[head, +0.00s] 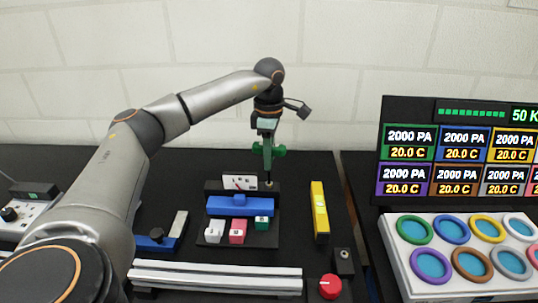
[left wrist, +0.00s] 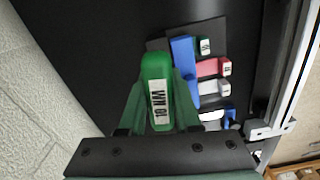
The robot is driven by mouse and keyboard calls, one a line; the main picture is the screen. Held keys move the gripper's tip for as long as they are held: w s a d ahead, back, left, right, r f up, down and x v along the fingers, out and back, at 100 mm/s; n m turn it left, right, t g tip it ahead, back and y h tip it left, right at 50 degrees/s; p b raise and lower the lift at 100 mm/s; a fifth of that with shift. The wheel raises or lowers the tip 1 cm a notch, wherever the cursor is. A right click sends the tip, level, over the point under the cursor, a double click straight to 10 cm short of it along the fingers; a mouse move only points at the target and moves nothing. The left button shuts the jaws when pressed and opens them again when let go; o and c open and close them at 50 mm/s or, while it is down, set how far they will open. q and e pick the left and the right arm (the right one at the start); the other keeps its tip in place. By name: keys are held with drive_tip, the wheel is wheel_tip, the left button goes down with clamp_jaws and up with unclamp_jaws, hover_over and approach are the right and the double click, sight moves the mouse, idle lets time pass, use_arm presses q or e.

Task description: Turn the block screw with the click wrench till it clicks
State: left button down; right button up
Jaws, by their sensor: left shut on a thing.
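My left gripper (head: 266,140) is shut on the green click wrench (head: 268,160) behind the black stand. The wrench hangs upright, with its dark shaft pointing down to the stand's back right end. In the left wrist view, my fingers (left wrist: 158,110) close on both sides of the wrench's green handle (left wrist: 155,68), which has a white "10 NM" label. A long blue block (head: 240,207) lies across the stand, in front of the wrench tip. The block screw cannot be made out clearly, and I cannot tell whether the tip sits on it. My right gripper is out of view.
White (head: 215,231), red (head: 237,232) and green (head: 262,224) small blocks sit at the stand's front. A yellow level (head: 320,212) lies to the right. Silver extrusions (head: 220,277) and a red knob (head: 330,286) are in front. A display panel (head: 455,112) stands at right.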

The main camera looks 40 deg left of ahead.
use_arm(q)
drive_tip(key=shift+f, duration=0.5)
idle(0.6)
drive_tip(key=shift+m+p, duration=0.45)
drive_tip(key=shift+m, duration=0.15)
idle(0.3)
drive_tip(key=shift+m, duration=0.9)
drive_tip(key=shift+f+m, duration=0.1)
drive_tip(key=shift+m, duration=0.7)
